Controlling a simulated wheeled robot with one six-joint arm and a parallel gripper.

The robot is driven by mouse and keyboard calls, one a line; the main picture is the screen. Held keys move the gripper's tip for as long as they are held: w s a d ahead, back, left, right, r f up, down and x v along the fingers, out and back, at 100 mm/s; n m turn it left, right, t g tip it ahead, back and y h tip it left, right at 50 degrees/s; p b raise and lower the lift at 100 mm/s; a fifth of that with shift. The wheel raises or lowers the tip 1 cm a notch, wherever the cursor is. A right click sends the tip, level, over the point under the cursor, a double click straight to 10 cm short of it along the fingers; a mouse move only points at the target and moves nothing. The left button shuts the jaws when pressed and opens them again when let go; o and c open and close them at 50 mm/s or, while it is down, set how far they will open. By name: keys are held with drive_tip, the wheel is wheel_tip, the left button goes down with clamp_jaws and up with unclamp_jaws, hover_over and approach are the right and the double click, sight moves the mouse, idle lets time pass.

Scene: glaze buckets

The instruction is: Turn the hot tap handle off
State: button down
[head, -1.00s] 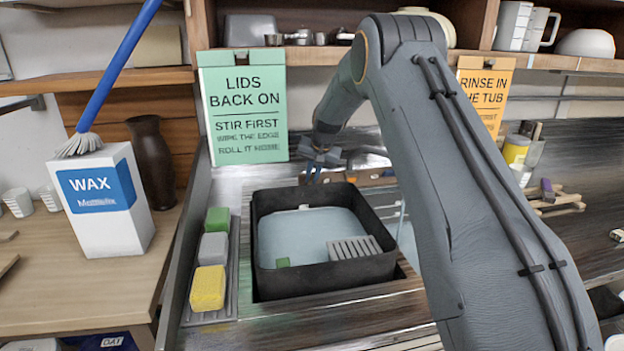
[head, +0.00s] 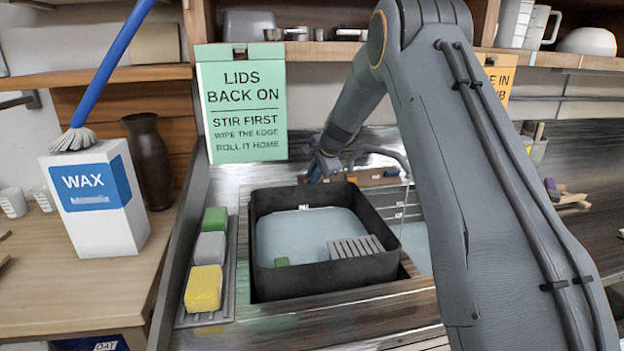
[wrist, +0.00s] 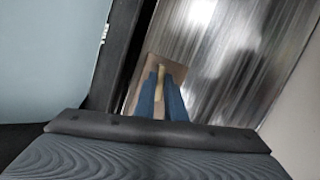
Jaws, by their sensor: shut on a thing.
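My gripper (head: 318,172) is at the back edge of the dark tub, low in front of the metal splashback. In the wrist view its blue fingers (wrist: 161,92) are shut on a slim brass-coloured handle (wrist: 160,72), which stands up from a brownish block. I take this for the hot tap handle; no hot marking is legible. The grey curved tap spout (head: 382,151) shows right of the gripper, partly behind my arm. A thin pale stream (head: 405,207) falls below it, right of the tub.
The dark tub (head: 258,240) holds pale water and a grey ribbed block. A tray with green, grey and yellow sponges (head: 203,289) lies left of it. A green sign (head: 240,105) hangs behind. A wax box (head: 95,200) stands on the left counter.

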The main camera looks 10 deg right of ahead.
drive_tip(key=shift+m, duration=1.1)
drive_tip(key=c, duration=1.8)
unclamp_jaws()
drive_tip(key=shift+b+v, duration=0.85)
drive_tip(key=shift+v, duration=3.05)
drive_tip(key=shift+s, duration=0.15)
